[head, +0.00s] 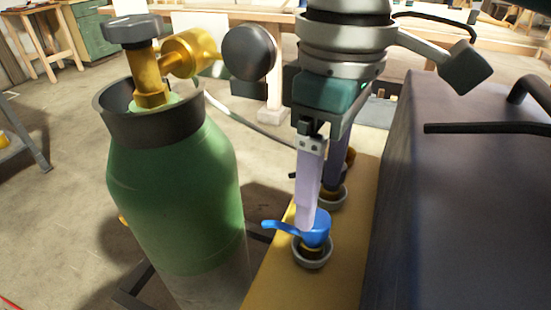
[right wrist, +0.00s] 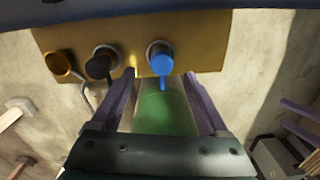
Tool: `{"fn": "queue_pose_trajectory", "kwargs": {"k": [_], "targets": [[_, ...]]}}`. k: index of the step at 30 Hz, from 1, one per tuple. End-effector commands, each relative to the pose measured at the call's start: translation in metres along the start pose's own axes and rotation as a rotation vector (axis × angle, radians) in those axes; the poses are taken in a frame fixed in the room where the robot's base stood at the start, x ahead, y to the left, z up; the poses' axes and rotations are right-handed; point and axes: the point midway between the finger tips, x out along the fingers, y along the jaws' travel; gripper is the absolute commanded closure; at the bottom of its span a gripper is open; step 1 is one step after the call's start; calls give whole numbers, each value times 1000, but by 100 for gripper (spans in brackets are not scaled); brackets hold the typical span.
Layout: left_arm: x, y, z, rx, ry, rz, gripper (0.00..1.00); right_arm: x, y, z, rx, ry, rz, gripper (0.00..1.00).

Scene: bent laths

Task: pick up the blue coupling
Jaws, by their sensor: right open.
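The blue coupling (head: 317,230) stands in a round grey cup (head: 313,256) near the close end of a yellow plate (head: 283,272). Its blue lever points left in the head view. My right gripper (head: 321,205) points down at it with open fingers. One finger overlaps the coupling in the head view, and the other is behind. In the right wrist view, the blue coupling (right wrist: 161,62) shows just beyond the gap between the fingertips (right wrist: 160,80). I cannot tell whether a finger touches it. My left gripper is not recognisable in either view.
A green gas cylinder (head: 178,190) with a brass valve (head: 152,80) stands close left of the plate. A large dark box (head: 465,190) stands close on the right. A black coupling (right wrist: 100,66) and a brass one (right wrist: 60,66) stand in line beside the blue one.

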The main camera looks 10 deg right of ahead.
Motion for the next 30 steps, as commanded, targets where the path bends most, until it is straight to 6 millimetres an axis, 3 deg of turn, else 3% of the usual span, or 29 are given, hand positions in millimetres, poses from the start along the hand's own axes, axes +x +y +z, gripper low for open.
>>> {"fn": "queue_pose_trajectory", "kwargs": {"k": [12,21,30], "targets": [[7,1,2,-4,0,3,23,54,-2,2,0,0,0,22],[7,3,2,-10,1,8,23,58,-2,1,-2,2,1,23],[7,3,2,-9,0,7,23,58,-2,1,-2,2,1,57]]}}
